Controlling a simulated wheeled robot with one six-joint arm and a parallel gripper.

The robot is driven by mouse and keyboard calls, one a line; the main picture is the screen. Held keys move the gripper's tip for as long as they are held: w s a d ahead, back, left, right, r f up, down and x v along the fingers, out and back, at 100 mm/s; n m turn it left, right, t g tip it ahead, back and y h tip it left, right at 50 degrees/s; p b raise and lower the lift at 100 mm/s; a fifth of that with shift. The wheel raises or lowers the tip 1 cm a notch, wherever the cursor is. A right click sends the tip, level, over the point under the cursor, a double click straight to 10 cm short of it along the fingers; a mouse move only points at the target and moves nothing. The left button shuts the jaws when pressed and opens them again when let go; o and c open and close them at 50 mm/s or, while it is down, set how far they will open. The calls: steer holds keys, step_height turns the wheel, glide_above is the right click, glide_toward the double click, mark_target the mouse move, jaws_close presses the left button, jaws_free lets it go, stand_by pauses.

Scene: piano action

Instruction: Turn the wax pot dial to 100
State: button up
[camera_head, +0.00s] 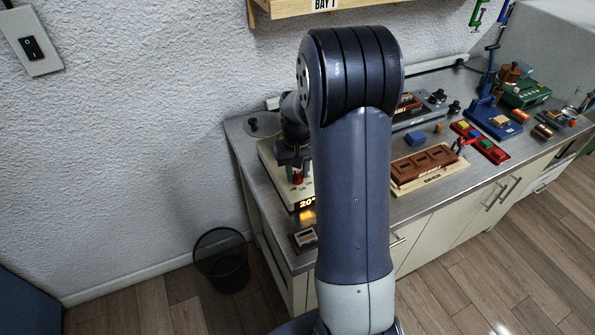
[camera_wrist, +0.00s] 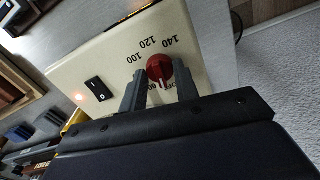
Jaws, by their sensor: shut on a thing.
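The wax pot (camera_head: 275,165) is a cream box at the left end of the bench, with a lit orange display that starts with "20". In the wrist view its panel (camera_wrist: 205,45) carries the red dial (camera_wrist: 160,68), with 100, 120 and 140 printed round its far side. A white mark on the dial points toward my gripper, near partly hidden lettering that seems to include OFF. My gripper (camera_wrist: 160,78) is shut on the dial, one finger on each side. In the head view the dial (camera_head: 298,179) is a small red spot below my gripper (camera_head: 295,170).
A brown block on a wooden base (camera_head: 425,168) and a red tray (camera_head: 480,142) stand further right. A black mesh bin (camera_head: 221,262) stands on the floor.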

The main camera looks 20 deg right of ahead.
steer(key=m+b, duration=0.1)
steer(key=m, duration=0.5)
steer(key=m+b, duration=0.1)
steer(key=m, duration=0.5)
steer(key=shift+m, duration=0.3)
steer(key=m, duration=1.2)
steer(key=shift+b, duration=0.4)
steer(key=shift+m, duration=0.4)
steer(key=o, duration=1)
steer(key=shift+c, duration=0.2)
